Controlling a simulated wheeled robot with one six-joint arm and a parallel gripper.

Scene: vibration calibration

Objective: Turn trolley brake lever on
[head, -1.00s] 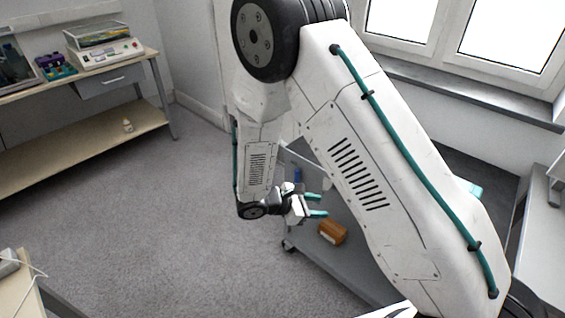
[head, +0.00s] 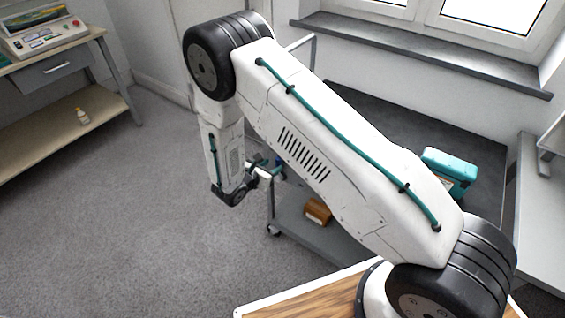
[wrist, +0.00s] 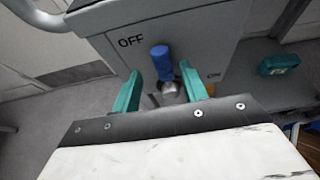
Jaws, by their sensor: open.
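The brake lever has a blue handle (wrist: 160,58) and a metal base, set on a grey trolley panel (wrist: 205,42) in the wrist view. OFF is printed upper left of the handle and ON lower right. The handle points up, slightly left, nearer the OFF print. My gripper (wrist: 160,76) is open, with one teal finger on each side of the lever. I cannot tell if either finger touches it. In the head view my gripper (head: 264,170) is small beside the trolley (head: 385,112), and the lever is mostly hidden there.
A teal case (head: 450,168) sits on the dark trolley top. A brown box (head: 318,210) is on the lower shelf. A wooden surface (head: 290,300) is in front, below my arm. A bench (head: 60,125) stands at left. The floor (head: 120,225) between is clear.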

